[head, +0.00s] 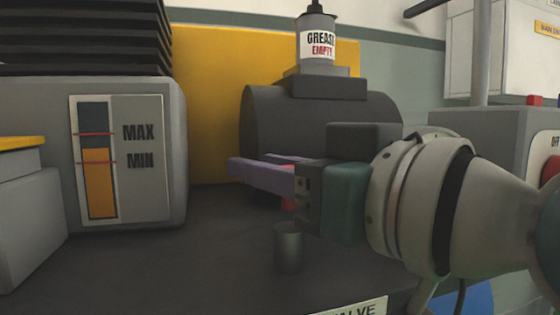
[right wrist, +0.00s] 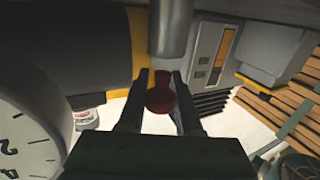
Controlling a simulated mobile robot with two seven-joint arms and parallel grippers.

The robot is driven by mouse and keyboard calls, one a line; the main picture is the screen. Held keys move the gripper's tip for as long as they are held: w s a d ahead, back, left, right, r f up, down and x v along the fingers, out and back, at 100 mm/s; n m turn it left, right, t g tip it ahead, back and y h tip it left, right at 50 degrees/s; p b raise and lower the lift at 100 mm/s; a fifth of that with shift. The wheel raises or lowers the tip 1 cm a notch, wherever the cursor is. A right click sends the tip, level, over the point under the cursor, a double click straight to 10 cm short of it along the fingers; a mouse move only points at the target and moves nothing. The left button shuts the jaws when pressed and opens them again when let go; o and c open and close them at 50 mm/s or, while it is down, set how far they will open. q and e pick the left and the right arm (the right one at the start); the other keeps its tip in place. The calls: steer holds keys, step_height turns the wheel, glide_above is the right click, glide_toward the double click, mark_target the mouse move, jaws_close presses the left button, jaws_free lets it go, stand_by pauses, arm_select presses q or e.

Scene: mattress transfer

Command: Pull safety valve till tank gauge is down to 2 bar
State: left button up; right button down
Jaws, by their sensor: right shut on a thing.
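My right gripper (head: 250,164) reaches in from the right in the head view, its purple-grey fingers pointing left. It is shut on a red knob (right wrist: 160,92), the safety valve's pull, between the fingers in the right wrist view. My left gripper is not in view.
A grey unit with a MAX/MIN level window (head: 98,185) stands at left. A can labelled GREASE EMPTY (head: 316,45) sits on a dark drum (head: 270,125) behind my gripper. A sign ending in VALVE (head: 355,308) is at the bottom. A grey box (head: 490,125) stands at right.

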steer(key=c, duration=0.6)
jaws_free()
steer(key=p+v, duration=0.1)
steer(key=v, duration=0.9)
steer(key=shift+d, duration=0.1)
